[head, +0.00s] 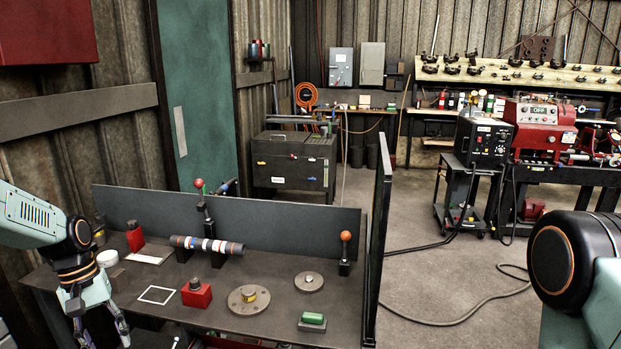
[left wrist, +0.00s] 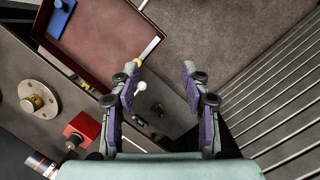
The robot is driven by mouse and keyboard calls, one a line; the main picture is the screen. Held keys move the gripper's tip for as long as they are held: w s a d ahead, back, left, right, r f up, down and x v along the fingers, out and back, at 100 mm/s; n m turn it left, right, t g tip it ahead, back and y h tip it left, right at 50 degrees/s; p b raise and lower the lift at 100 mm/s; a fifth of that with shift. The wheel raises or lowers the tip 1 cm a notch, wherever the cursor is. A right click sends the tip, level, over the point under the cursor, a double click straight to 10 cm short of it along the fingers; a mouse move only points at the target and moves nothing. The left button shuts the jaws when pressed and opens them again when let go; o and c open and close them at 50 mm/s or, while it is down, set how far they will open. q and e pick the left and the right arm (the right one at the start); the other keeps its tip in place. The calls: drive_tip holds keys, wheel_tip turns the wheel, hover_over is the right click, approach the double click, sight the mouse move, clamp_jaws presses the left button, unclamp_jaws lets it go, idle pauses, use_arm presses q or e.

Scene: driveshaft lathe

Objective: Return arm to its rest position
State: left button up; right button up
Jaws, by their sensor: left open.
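My left gripper (head: 99,334) hangs at the lower left of the head view, over the left end of the dark workbench (head: 240,328). In the left wrist view the left gripper (left wrist: 160,70) has its two purple-and-grey fingers apart, with nothing between them. My right arm shows only as a teal and black joint at the right edge of the head view; its gripper is out of frame.
The bench holds a banded shaft (head: 208,245) on supports, a red block (head: 196,294), flanged discs (head: 248,299) and a green-topped block (head: 312,319). A dark panel (head: 290,226) stands behind. A reddish tray (left wrist: 105,35) shows in the left wrist view.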

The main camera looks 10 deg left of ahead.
use_arm(q)
drive_tip(key=s+d+f+m+t+b, duration=0.1)
drive_tip(key=d+f, duration=0.4)
drive_tip(key=s+d+f+m+t+y+b, duration=0.1)
drive_tip(key=d+f+t+b, duration=0.1)
drive_tip(key=d+f, duration=0.3)
drive_tip(key=s+d+f+m+t+b, duration=0.1)
drive_tip(key=d+f+b, duration=0.1)
drive_tip(key=d+f, duration=0.3)
drive_tip(key=shift+s+f+t, duration=0.15)
drive_tip(key=shift+f+t, duration=0.25)
drive_tip(key=shift+f, duration=0.35)
drive_tip(key=s+d+f+m+g+b, duration=0.1)
drive_tip(key=s+d+f+b, duration=0.1)
drive_tip(key=s, duration=0.6)
drive_tip(key=s+d+f+m+g+y+b, duration=0.1)
drive_tip(key=s+f+b, duration=0.3)
drive_tip(key=s, duration=0.5)
drive_tip(key=s+d+f+m+g+b, duration=0.1)
drive_tip(key=s+d+f+m+b, duration=0.1)
drive_tip(key=s+f, duration=0.5)
drive_tip(key=shift+s+d+y+b, duration=0.3)
drive_tip(key=shift+s+d+b, duration=0.25)
drive_tip(key=shift+s+d, duration=0.5)
drive_tip(key=shift+a, duration=0.15)
